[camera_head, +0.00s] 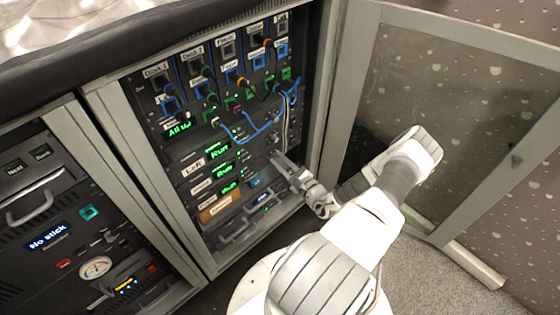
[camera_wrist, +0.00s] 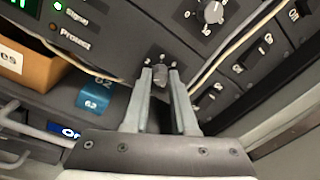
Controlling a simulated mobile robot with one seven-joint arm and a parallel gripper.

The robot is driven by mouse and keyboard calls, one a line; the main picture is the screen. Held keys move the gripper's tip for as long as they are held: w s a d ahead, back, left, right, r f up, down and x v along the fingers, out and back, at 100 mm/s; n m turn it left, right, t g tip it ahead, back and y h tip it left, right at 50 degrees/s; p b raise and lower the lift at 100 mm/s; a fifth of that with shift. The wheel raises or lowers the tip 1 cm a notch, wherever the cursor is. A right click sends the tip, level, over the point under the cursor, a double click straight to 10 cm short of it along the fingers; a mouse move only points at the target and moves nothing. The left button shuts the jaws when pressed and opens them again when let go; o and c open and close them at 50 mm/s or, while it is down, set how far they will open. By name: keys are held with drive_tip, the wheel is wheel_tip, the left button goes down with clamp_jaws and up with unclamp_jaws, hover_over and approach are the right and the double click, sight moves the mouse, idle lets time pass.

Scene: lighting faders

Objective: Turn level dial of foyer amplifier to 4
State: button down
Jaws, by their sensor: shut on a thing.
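My gripper (camera_wrist: 160,70) is at a dark grey dial knob (camera_wrist: 161,78) on the rack's front panel in the wrist view. The two fingers stand on either side of the knob and are shut on it. Marks around this knob are partly hidden, so I cannot read its setting. In the head view, my gripper (camera_head: 278,158) reaches the right side of the lower amplifier units, and its tips cover the dial. The amplifier stack shows green "Run" displays (camera_head: 224,172). I cannot read which label belongs to the held dial.
Another dial (camera_wrist: 212,12) with a numbered scale sits above the held one. Pale cables (camera_wrist: 215,62) run close on the right. A brown box (camera_wrist: 22,62) and a blue block (camera_wrist: 96,100) are at left. The open glass door (camera_head: 450,110) stands right of my arm.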

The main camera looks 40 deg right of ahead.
drive_tip(key=shift+m, duration=0.4)
drive_tip(key=m+p, duration=0.1)
drive_tip(key=m, duration=0.2)
drive_tip(key=shift+r+m+p, duration=0.1)
drive_tip(key=shift+m+p, duration=0.3)
drive_tip(key=m, duration=0.6)
drive_tip(key=shift+d+g+p, duration=0.1)
drive_tip(key=shift+g+p, duration=0.2)
drive_tip(key=shift+p, duration=0.1)
drive_tip(key=m, duration=0.5)
drive_tip(key=shift+s+y, duration=0.1)
drive_tip(key=shift+y, duration=0.3)
drive_tip(key=m+b, duration=0.1)
drive_tip(key=m, duration=0.3)
drive_tip(key=shift+m, duration=0.4)
drive_tip(key=shift+y, duration=0.3)
drive_tip(key=c, duration=0.7)
unclamp_jaws()
